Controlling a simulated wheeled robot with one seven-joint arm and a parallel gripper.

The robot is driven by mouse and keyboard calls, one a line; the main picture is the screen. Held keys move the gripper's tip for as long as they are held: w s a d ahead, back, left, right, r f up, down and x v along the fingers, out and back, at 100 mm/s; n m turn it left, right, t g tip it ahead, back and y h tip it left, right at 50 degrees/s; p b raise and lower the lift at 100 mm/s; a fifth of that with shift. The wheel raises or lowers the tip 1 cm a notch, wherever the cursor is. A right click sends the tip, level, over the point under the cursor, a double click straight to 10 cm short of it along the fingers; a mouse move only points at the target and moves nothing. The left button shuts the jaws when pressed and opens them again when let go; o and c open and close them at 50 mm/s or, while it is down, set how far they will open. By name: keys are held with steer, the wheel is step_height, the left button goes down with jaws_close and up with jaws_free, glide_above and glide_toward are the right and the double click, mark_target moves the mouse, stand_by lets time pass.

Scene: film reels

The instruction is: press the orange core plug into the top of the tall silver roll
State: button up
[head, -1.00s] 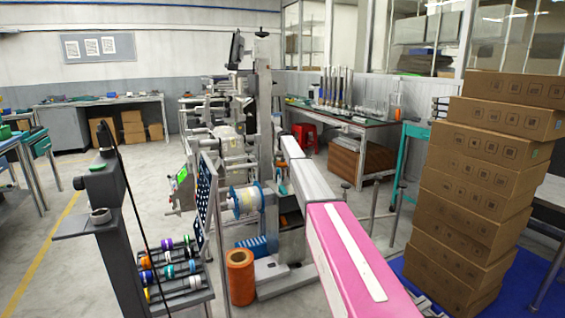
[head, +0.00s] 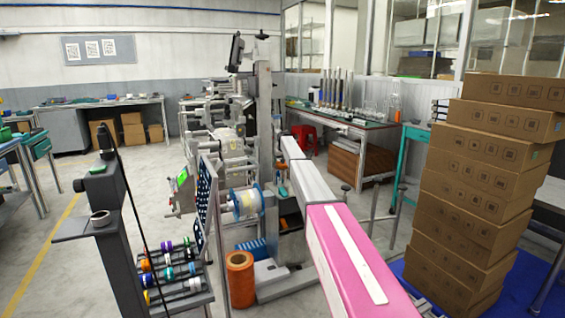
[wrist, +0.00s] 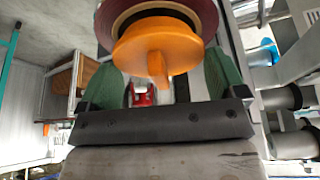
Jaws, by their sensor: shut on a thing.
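The orange core plug (wrist: 155,45) is a round orange disc with a tab, large in the wrist view. My gripper (wrist: 168,88) has green fingers on both sides of it and is shut on it, though the contact is partly hidden. A dark red round thing with a tan ring (wrist: 205,15) lies beyond the plug; I cannot tell whether they touch. In the head view my arm hides the gripper. Several tall silver-grey upright pieces (head: 336,90) stand on the back bench; I cannot tell which one is the tall silver roll.
A winding machine (head: 265,120) stands at the centre, with an orange roll (head: 240,280) on the floor before it. A rack of small reels (head: 175,270) is at lower left. Stacked cartons (head: 475,190) rise at right. Free floor (head: 100,190) lies at left.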

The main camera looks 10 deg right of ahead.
steer(key=shift+f, duration=0.85)
steer(key=o, duration=0.6)
steer(key=shift+o, duration=0.2)
steer(key=shift+r, duration=0.1)
steer(key=v, duration=1.1)
stand_by(0.4)
